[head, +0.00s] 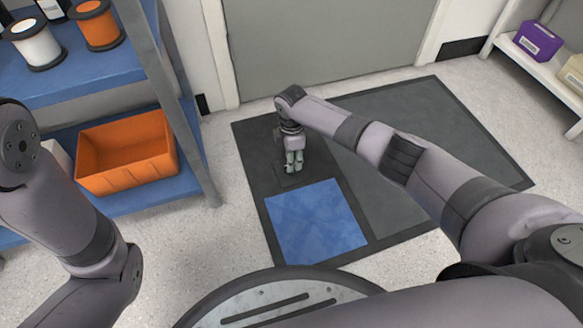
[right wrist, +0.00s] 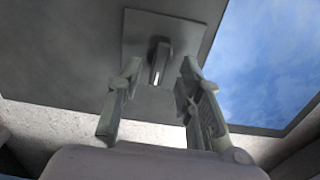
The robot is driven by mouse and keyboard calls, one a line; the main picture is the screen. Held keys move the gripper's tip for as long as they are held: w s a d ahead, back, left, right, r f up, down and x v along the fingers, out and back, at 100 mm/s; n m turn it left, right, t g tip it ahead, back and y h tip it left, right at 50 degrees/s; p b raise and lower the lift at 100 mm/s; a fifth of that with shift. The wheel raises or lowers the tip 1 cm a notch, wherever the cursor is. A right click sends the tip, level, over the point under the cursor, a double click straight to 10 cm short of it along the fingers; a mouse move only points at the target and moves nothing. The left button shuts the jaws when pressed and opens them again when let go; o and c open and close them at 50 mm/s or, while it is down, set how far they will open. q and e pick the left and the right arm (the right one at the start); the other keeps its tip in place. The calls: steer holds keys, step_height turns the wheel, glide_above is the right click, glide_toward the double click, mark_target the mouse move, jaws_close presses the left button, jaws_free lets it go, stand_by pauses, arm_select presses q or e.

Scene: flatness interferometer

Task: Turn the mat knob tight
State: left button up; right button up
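A dark floor mat (head: 400,195) with a blue panel (head: 318,220) lies in front of a grey door. In the right wrist view the mat knob (right wrist: 159,60) is a small dark grip standing on a square grey plate (right wrist: 190,30). My right gripper (head: 294,163) points down over the mat, left of its middle, just beyond the blue panel. In the right wrist view my right gripper (right wrist: 161,80) is open, with its fingers apart on either side of the knob's line. No clear contact shows. The gripper hides the knob in the head view. My left gripper is out of view.
A blue shelf unit (head: 95,85) with an orange bin (head: 127,152) and spools stands at the left. A white shelf (head: 545,70) with a purple box (head: 538,40) is at the top right. Speckled floor around the mat is clear.

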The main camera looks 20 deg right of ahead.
steer(key=shift+f+b, duration=0.5)
steer(key=shift+f, duration=0.6)
steer(key=shift+c, duration=0.2)
jaws_close()
